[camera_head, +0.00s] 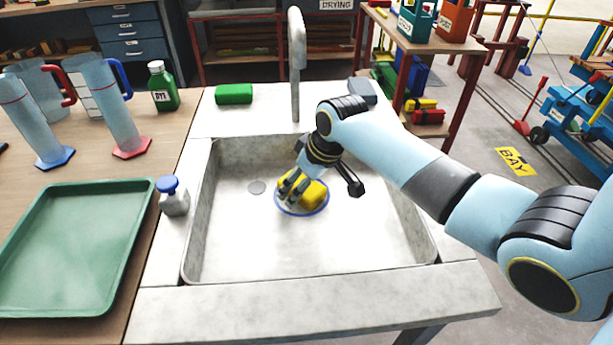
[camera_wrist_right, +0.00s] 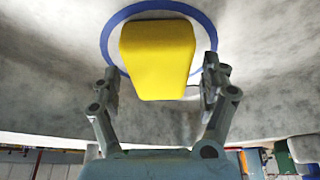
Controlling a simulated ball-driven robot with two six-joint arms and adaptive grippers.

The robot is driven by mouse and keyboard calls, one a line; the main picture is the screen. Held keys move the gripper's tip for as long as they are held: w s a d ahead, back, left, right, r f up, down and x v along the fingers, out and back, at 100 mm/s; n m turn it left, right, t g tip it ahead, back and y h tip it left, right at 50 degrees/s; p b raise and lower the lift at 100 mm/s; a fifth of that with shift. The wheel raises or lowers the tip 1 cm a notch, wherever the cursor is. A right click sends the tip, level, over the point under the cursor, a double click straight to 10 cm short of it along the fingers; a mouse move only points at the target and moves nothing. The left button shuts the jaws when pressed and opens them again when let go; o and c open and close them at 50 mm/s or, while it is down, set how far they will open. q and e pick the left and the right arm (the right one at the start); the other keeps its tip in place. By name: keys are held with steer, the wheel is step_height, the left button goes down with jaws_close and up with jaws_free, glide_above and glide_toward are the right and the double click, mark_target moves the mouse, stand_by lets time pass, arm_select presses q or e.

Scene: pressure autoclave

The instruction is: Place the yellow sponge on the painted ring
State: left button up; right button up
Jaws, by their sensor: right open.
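The yellow sponge (camera_head: 313,194) lies on the sink floor inside the blue painted ring (camera_head: 325,209). My right gripper (camera_head: 292,188) is down in the sink at the sponge. In the wrist view its two fingers (camera_wrist_right: 160,88) stand apart on either side of the sponge, with gaps showing, so it is open. My left gripper is in neither view.
The sink basin (camera_head: 230,235) has walls all round and a tall faucet (camera_head: 297,60) behind. A green sponge (camera_head: 234,94) lies on the back rim. A blue-capped bottle (camera_head: 174,197) stands on the left rim, beside a green tray (camera_head: 75,245).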

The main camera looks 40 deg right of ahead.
steer(key=p+v, duration=0.1)
steer(key=v, duration=1.1)
steer(key=shift+p, duration=0.35)
